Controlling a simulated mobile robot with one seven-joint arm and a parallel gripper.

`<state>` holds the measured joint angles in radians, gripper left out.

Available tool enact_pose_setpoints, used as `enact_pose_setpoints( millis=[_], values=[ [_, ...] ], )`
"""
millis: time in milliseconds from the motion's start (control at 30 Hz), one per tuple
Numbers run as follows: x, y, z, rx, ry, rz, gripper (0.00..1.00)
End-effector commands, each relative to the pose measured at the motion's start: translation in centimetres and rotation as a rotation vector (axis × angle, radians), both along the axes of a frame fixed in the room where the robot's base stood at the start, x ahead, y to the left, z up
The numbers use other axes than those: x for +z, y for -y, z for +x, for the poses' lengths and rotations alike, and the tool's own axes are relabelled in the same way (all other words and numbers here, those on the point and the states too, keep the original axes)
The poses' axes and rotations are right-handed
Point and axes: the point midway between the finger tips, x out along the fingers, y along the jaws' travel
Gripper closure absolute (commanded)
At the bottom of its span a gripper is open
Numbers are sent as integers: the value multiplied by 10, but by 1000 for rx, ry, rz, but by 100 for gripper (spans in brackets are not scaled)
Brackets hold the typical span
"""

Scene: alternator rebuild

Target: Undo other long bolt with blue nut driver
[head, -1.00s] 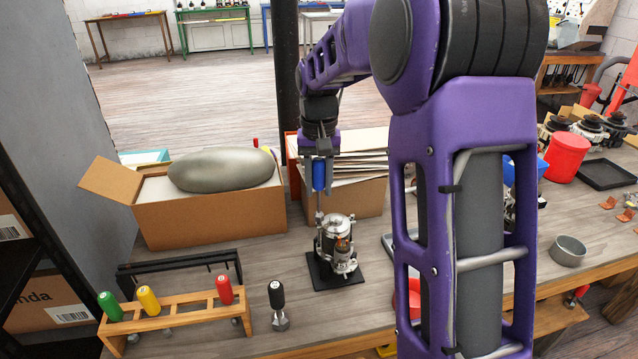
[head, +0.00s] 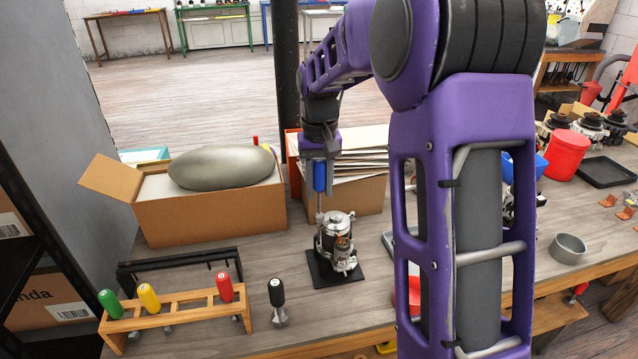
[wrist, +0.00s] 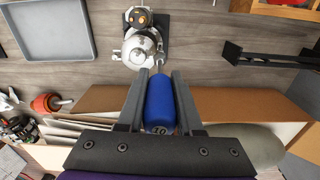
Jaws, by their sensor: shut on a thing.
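My gripper (head: 320,158) is shut on the handle of the blue nut driver (head: 319,177), which points down with its shaft toward the alternator (head: 337,236). The wrist view also shows the blue handle (wrist: 160,103) between my two fingers. The alternator stands upright on a black base plate (head: 351,278) on the bench. The driver's shaft meets its back left edge in the head view. The driver's tip and the long bolt are too small to make out, so I cannot tell if they are engaged.
A wooden rack (head: 180,309) holds green, yellow and red drivers at the front left. An open cardboard box (head: 215,219) and a box of stacked sheets (head: 358,198) stand behind the alternator. A metal bowl (head: 569,248) sits at the right.

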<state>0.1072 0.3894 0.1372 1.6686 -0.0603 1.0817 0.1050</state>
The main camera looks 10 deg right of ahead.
Motion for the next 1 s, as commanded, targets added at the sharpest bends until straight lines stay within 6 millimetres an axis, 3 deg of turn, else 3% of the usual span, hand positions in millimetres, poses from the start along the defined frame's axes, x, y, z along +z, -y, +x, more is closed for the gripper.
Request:
enact_pose_setpoints(
  millis=[1000],
  values=[
    [0,3,2,1355,1,2,100]
  ],
)
